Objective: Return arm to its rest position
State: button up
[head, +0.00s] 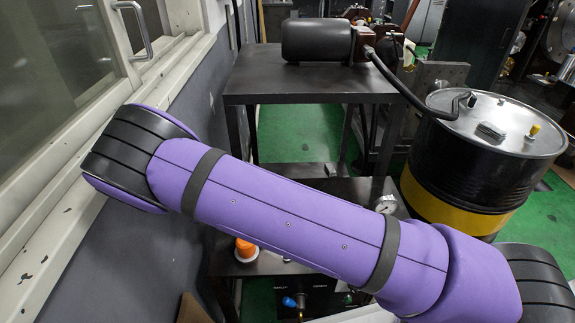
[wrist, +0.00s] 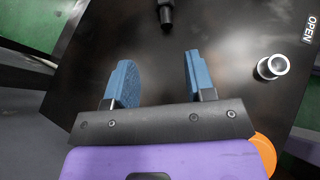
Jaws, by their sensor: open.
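In the wrist view my gripper (wrist: 158,82) shows two blue fingers held apart, with nothing between them. Beyond the fingers is a dark panel (wrist: 225,35) with the word OPEN at its right edge. In the head view my purple arm stretches across the picture from upper left to lower right, and my gripper does not show there.
A black and yellow drum (head: 470,150) stands at right. A dark table (head: 310,85) carries a motor (head: 318,40). A window frame (head: 130,85) is close at left. An orange knob (head: 246,247) sits below my arm. A metal fitting (wrist: 272,67) is right of my fingers.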

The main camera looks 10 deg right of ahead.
jog(key=d+r+m+g+y, duration=0.2)
jog(key=d+r+m, duration=0.2)
jog(key=r, duration=0.5)
jog(key=d+r+m+g+y, duration=0.2)
jog(key=d+r+m, duration=0.2)
jog(key=r, duration=0.6)
jog(key=s+d+r+m+y, duration=0.3)
jog(key=s+d+r, duration=0.25)
jog(key=r, duration=0.45)
jog(key=s+d+r+m+y, duration=0.35)
jog(key=s+d+r, duration=0.2)
jog(key=r, duration=0.35)
jog(key=s+d+r+m+t, duration=0.2)
jog(key=s+d+r+m, duration=0.1)
jog(key=s, duration=0.6)
jog(key=s+d+r+m+t, duration=0.3)
jog(key=s+r, duration=0.3)
jog(key=s, duration=0.4)
jog(key=shift+s+d+m+y, duration=0.15)
jog(key=shift+m+y, duration=0.3)
jog(key=shift+m, duration=0.2)
